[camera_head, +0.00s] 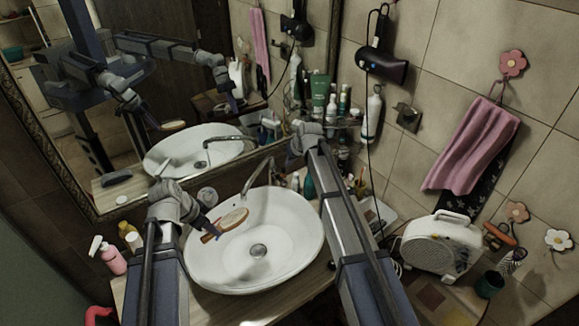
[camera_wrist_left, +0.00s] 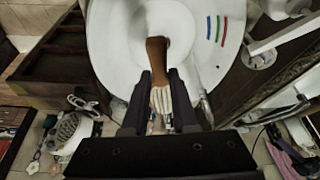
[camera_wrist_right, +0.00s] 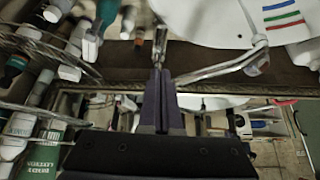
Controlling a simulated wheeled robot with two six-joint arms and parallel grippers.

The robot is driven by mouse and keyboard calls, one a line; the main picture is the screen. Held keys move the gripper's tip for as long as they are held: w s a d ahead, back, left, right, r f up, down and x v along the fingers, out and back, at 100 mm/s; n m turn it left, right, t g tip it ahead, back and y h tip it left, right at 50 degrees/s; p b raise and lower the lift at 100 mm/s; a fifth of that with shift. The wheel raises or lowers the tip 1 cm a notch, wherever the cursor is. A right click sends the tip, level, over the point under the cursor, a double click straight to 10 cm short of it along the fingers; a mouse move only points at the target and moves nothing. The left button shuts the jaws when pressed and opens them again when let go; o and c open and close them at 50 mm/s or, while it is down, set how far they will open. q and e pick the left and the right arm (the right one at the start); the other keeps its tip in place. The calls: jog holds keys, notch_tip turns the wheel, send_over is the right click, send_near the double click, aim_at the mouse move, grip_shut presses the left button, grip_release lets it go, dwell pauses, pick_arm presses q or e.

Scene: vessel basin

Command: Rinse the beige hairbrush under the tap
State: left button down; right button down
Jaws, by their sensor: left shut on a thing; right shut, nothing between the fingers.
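The beige hairbrush (camera_head: 233,219) has a pale oval face and a brown rim. In the left wrist view, the brush's brown part (camera_wrist_left: 154,55) extends from between my left fingers (camera_wrist_left: 160,85). The curved metal tap (camera_head: 256,176) stands at the basin's back edge, its spout near the brush head. I cannot make out running water. My right gripper (camera_wrist_right: 161,75) is shut and empty behind the basin, near the tap's lever (camera_wrist_right: 160,40).
Bottles and tubes (camera_head: 320,92) crowd a wire shelf at the back right. A pink pump bottle (camera_head: 112,258) stands left of the basin. A white heater (camera_head: 440,245) is at the right. A framed mirror (camera_head: 190,100) rises behind the basin.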

jog(key=b, duration=0.8)
send_over(283, 181)
jog(key=f, duration=0.5)
jog(key=s+f, duration=0.1)
jog(key=f, duration=0.2)
jog(key=shift+d+f, duration=0.15)
jog(key=shift+d, duration=0.2)
jog(key=shift+s+d+f+b, duration=0.1)
jog(key=shift+s+f+b, duration=0.05)
jog(key=shift+f+b, duration=0.4)
jog(key=shift+s+f+b, duration=0.1)
jog(key=shift+f+b, duration=0.3)
jog(key=shift+f, duration=0.15)
jog(key=shift+s+d+f+b, duration=0.1)
jog(key=shift+s+f+b, duration=0.1)
jog(key=shift+f+b, duration=0.4)
